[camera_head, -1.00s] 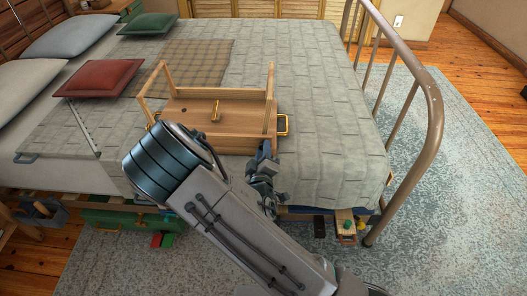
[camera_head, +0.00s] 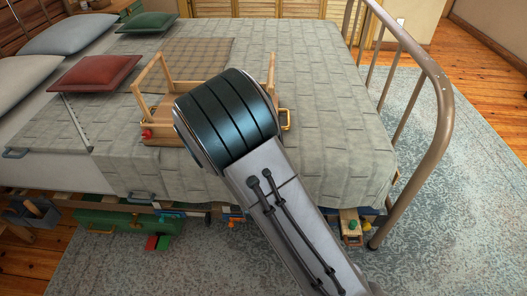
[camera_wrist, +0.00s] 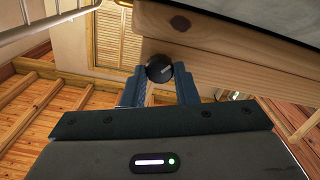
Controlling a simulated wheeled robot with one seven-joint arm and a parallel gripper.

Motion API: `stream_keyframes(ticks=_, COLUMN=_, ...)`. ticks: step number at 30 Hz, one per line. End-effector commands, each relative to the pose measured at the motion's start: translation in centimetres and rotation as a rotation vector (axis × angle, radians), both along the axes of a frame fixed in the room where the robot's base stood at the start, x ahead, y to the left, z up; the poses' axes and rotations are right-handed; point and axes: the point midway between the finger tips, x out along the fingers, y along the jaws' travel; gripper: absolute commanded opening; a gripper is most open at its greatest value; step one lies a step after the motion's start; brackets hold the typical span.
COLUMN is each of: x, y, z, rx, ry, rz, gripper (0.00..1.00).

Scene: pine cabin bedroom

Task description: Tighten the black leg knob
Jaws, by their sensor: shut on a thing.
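The black leg knob (camera_wrist: 159,68) is a dark disc between the fingertips of my gripper (camera_wrist: 160,80) in the wrist view. The gripper is shut on it. It sits beside a pale wooden rail (camera_wrist: 225,72). The wooden bed tray (camera_head: 152,98) lies on the bed with its leg frames standing up in the head view. My arm covers the tray's middle there and hides my gripper and the black knob. A red knob (camera_head: 146,133) shows at the tray's left front corner.
The bed's quilt (camera_head: 325,110) is clear right of the tray. A metal bed frame rail (camera_head: 436,110) stands at the right. Red (camera_head: 95,75) and green (camera_head: 148,23) cushions lie at the upper left. A green case (camera_head: 120,221) is under the bed's near side.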

Motion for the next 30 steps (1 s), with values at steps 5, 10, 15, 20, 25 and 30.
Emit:
stream_keyframes(ticks=5, x=-0.01, y=-0.12, z=-0.72, rx=0.172, ry=-0.004, rz=-0.001, gripper=0.04)
stream_keyframes(ticks=10, x=-0.03, y=-0.09, z=-0.79, rx=0.333, ry=-0.01, rz=0.0, gripper=0.04)
stream_keyframes(ticks=15, x=-0.04, y=-0.1, z=-0.78, rx=0.486, ry=-0.016, rz=0.0, gripper=0.04)
stream_keyframes(ticks=20, x=-0.05, y=-0.09, z=-0.73, rx=0.61, ry=-0.02, rz=0.0, gripper=0.04)
stream_keyframes(ticks=25, x=-0.05, y=-0.08, z=-0.61, rx=0.713, ry=-0.023, rz=0.0, gripper=0.04)
stream_keyframes(ticks=30, x=-0.05, y=-0.04, z=-0.5, rx=0.781, ry=-0.023, rz=0.001, gripper=0.04)
